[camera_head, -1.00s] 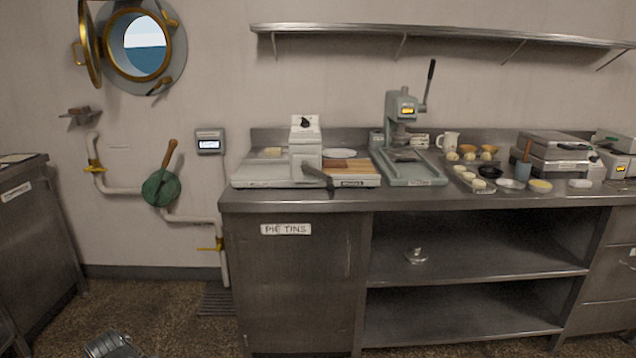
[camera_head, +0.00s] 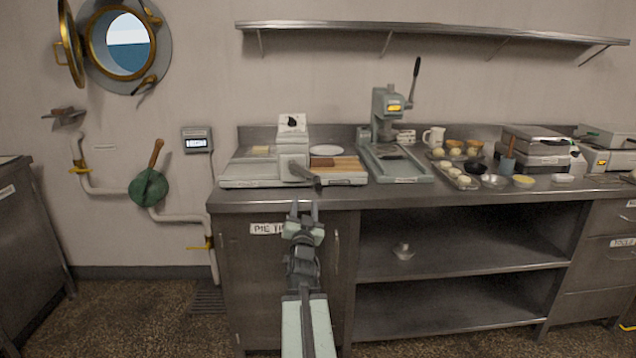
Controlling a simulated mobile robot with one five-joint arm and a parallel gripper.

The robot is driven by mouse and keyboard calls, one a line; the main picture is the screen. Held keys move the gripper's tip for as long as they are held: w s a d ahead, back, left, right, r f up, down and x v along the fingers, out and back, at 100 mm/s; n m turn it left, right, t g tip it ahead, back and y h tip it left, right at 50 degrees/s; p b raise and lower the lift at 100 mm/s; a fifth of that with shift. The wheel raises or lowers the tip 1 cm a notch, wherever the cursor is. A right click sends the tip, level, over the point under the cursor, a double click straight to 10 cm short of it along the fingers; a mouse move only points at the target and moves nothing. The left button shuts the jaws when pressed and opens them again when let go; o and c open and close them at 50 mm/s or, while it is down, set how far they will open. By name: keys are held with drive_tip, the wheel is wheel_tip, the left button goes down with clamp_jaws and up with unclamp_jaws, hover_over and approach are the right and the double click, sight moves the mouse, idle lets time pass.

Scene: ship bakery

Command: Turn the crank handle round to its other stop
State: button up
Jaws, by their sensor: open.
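A dark crank handle (camera_head: 306,173) sticks out from the front of a white boxy machine (camera_head: 292,150) at the left end of the steel counter. It points toward the front right. My gripper (camera_head: 304,205) is in the lower middle of the view, with its two fingers pointing up the picture. It is open, with nothing visible between the fingers. The fingertips show just below the crank handle in the picture, in front of the counter's edge. They look apart from the handle; how far in depth I cannot tell.
The steel counter (camera_head: 450,195) also holds a green-grey press (camera_head: 388,115), a wooden board (camera_head: 340,165), bowls and boxy appliances. A wall shelf (camera_head: 420,33) runs above.

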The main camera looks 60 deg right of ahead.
sight(318, 183)
drive_tip(key=shift+m+g+h, duration=0.5)
drive_tip(key=shift+h, duration=0.2)
drive_tip(key=d+r+p, duration=0.1)
drive_tip(key=d, duration=0.1)
drive_tip(key=d+r+p, duration=0.1)
drive_tip(key=d+r, duration=0.1)
drive_tip(key=d, duration=0.1)
drive_tip(key=d+r+p, duration=0.1)
drive_tip(key=d, duration=0.2)
drive_tip(key=shift+w+r, duration=0.15)
drive_tip(key=shift+r, duration=0.2)
clamp_jaws()
drive_tip(key=shift+f, duration=0.1)
idle(0.3)
